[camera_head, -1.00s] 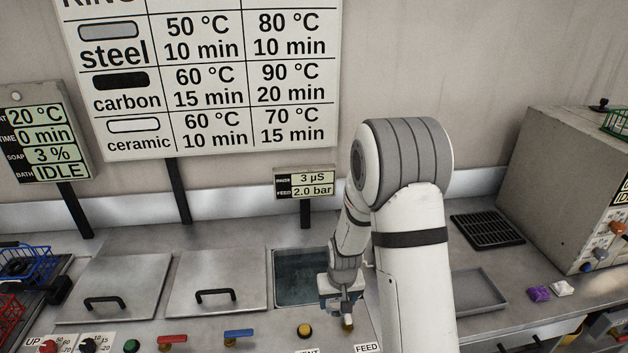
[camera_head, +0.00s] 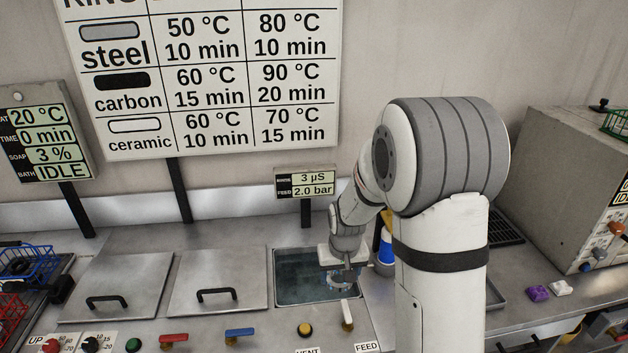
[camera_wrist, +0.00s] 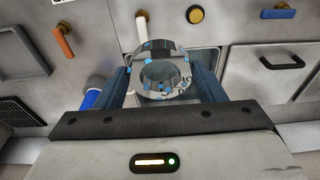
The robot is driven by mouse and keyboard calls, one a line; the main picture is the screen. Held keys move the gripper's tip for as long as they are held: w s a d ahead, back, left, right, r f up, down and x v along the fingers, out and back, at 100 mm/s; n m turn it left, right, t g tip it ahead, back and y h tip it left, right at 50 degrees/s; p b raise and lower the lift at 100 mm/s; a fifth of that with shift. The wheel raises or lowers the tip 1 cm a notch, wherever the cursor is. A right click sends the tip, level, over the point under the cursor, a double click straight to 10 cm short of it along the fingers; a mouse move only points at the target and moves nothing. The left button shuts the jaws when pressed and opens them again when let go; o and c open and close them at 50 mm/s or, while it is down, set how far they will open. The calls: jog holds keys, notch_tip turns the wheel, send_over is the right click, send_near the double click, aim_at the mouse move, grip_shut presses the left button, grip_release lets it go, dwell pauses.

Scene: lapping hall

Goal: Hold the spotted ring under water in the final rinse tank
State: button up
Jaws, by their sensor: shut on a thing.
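My gripper (camera_head: 344,274) is shut on the spotted ring, over the right part of the open rinse tank (camera_head: 296,281). In the wrist view the ring (camera_wrist: 162,54) is a shiny grey band with light blue spots and some dark marks, held between the two dark blue fingers of my gripper (camera_wrist: 165,84). In the head view only part of the ring (camera_head: 346,283) shows below the fingers. The tank holds dark, clear water. The ring appears above the water; its exact height is hard to tell.
A white-handled feed valve (camera_head: 347,315) and a yellow button (camera_head: 305,329) sit in front of the tank. A closed lid (camera_head: 217,280) lies to its left. A small display (camera_head: 305,183) stands behind.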

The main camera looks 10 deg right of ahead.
notch_tip(320, 180, up, 5)
jog(key=shift+f, duration=0.15)
dwell(1.4)
